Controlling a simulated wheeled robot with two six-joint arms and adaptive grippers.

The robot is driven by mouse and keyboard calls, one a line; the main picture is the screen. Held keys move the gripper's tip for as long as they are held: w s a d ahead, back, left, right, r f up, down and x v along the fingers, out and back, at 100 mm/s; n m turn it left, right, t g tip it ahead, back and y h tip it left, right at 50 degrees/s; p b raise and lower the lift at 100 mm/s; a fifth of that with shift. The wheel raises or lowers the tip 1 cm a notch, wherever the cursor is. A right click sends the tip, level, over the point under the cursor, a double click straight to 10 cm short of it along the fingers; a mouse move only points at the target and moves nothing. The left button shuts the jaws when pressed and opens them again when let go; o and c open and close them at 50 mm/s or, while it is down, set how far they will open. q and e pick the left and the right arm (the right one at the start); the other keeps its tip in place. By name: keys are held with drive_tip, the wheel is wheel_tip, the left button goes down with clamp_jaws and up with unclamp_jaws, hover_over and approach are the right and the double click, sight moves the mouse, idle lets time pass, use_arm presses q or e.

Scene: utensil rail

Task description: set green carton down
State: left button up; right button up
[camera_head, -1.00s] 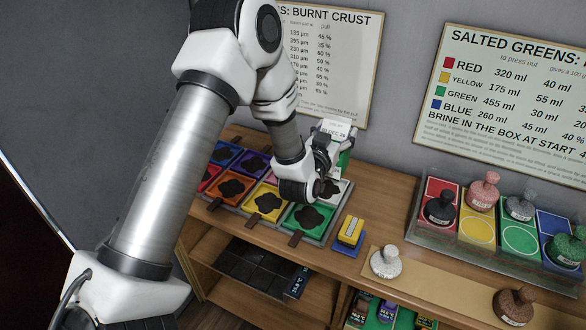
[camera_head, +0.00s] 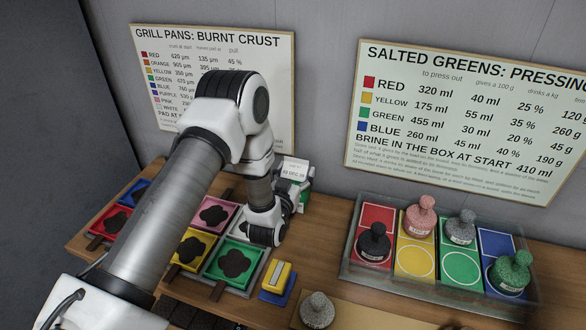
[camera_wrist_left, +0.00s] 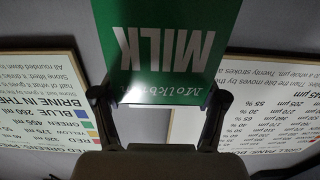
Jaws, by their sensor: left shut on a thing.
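The green carton (camera_wrist_left: 160,50) fills the top middle of the left wrist view, with white MILK lettering upside down. It also shows in the head view (camera_head: 304,201), mostly hidden behind my arm, with a white dated label at its top. My left gripper (camera_wrist_left: 160,101) is shut on the carton, one dark finger at each side. In the head view the gripper (camera_head: 290,196) is near the back of the wooden counter (camera_head: 330,262), by the wall. I cannot tell whether the carton's base touches the counter. My right gripper is not in view.
Coloured pans with dark pads, such as the green one (camera_head: 234,262), stand left of the gripper. A yellow-and-blue block (camera_head: 276,281) lies in front. A clear tray (camera_head: 385,292) with several knobbed weights is at right. Wall charts (camera_head: 460,120) hang behind. Some counter between carton and tray is bare.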

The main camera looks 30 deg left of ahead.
use_arm(q)
drive_tip(key=shift+s+a+r, duration=0.1)
drive_tip(key=shift+s+r, duration=0.1)
drive_tip(key=shift+s, duration=0.1)
drive_tip(key=shift+f, duration=0.2)
drive_tip(key=o, duration=1.8)
drive_tip(key=shift+w, duration=0.1)
